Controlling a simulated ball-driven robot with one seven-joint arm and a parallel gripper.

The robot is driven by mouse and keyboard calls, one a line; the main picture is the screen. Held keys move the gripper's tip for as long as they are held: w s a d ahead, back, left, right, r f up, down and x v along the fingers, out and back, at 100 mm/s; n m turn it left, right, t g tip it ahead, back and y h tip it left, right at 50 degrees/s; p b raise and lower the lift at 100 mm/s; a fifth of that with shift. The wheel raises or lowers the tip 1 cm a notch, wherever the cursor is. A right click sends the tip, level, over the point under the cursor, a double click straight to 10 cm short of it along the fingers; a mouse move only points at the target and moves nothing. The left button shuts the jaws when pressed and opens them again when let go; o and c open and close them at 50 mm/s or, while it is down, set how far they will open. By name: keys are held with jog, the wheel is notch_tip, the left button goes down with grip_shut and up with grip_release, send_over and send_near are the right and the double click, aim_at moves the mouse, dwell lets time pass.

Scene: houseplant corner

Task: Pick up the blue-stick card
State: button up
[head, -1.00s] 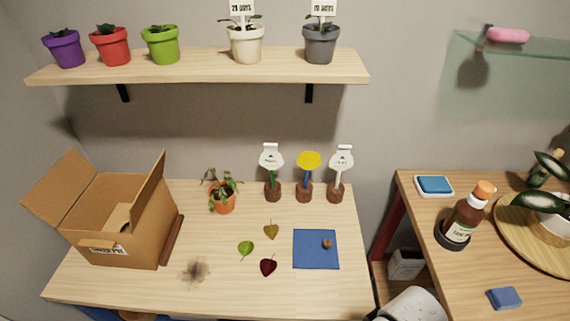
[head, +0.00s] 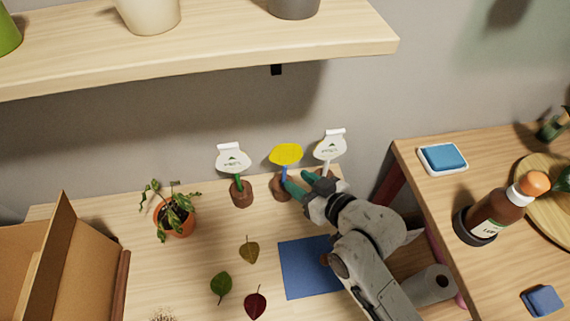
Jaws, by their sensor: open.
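The blue-stick card has a yellow head (head: 286,154) on a blue stick (head: 284,173) and stands upright in a brown base (head: 281,188) near the table's back edge. My gripper (head: 301,183) is open, with teal fingertips close to the right of the blue stick. I cannot tell whether a fingertip touches it. A white card on a green stick (head: 233,160) stands to its left.
A blue mat (head: 300,272) lies partly under my arm. Loose leaves (head: 221,288), a potted plant (head: 174,215) and a cardboard box (head: 65,255) are to the left. A shelf (head: 220,50) with pots overhangs the back. A brown bottle (head: 500,210) stands on the right table.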

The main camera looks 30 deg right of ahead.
aim_at(285, 170)
jog(key=p+x, duration=0.1)
jog(key=x, duration=0.8)
jog(key=shift+r, duration=0.15)
jog(key=shift+c, duration=0.5)
grip_shut()
